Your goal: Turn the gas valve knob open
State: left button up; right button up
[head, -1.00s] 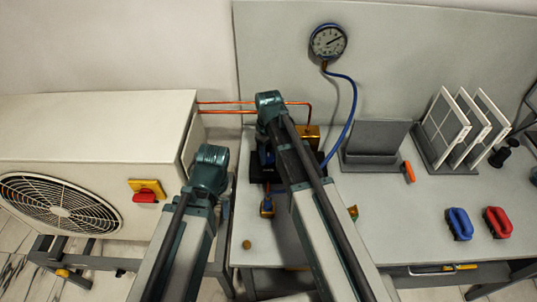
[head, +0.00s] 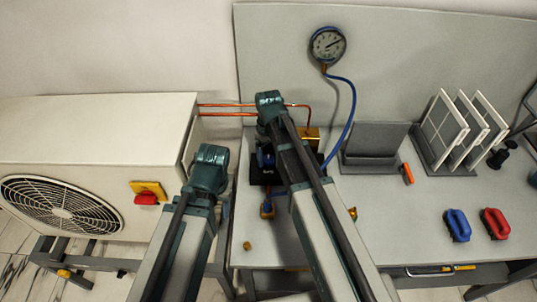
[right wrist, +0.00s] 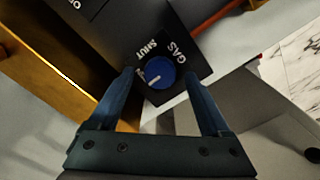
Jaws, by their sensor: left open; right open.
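The gas valve knob (right wrist: 160,72) is a round blue dial with a white mark, on a dark panel (right wrist: 117,45) lettered GAS and SHUT. The mark points to the left side of the knob in the right wrist view. My right gripper (right wrist: 158,76) is open, its two blue fingers on either side of the knob, with a gap visible at the right finger. I cannot tell how close the left finger is. In the head view my right arm partly covers the dark valve box (head: 258,173). My left arm's hand is hidden; only its upper links show.
A brass block (right wrist: 50,60) stands beside the panel. A pressure gauge (head: 328,43) with a blue hose (head: 352,110) is on the back board. An outdoor unit (head: 85,135) stands left. Blue (head: 458,224) and red (head: 496,223) handled tools lie on the bench at right.

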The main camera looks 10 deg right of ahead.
aim_at(269, 159)
pick_arm(q)
notch_tip(269, 159, up, 13)
jog(key=p, duration=1.2)
jog(key=shift+f, duration=0.15)
pick_arm(e)
notch_tip(269, 159, up, 13)
jog(key=shift+f, duration=0.15)
